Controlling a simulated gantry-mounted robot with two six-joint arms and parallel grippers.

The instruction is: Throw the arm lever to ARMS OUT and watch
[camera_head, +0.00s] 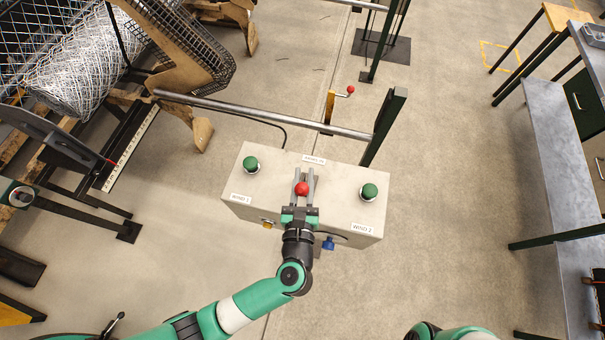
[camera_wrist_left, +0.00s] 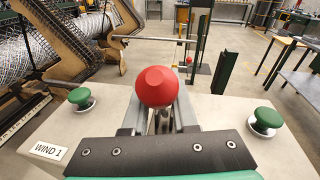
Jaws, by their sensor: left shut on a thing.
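A beige control box (camera_head: 340,215) stands in the middle of the head view. A lever with a red ball knob (camera_head: 302,189) stands on its top, between two green push buttons. My left gripper (camera_head: 304,178) reaches over the box from the near side and is shut on the lever, with a finger on each side of the knob. The knob (camera_wrist_left: 158,87) also shows in the left wrist view, between the grey fingers; the lever's lower part is mostly hidden. A label at the box's far edge (camera_head: 314,160) appears to read ARMS IN. My right gripper is out of frame.
Green buttons WIND 1 (camera_head: 251,163) and WIND 2 (camera_head: 369,191) flank the lever. A horizontal rail (camera_head: 255,113) and a green post (camera_head: 385,125) stand beyond the box. Rolled wire mesh (camera_head: 75,75) is at the upper left. A grey bench (camera_head: 560,150) stands right; floor between is clear.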

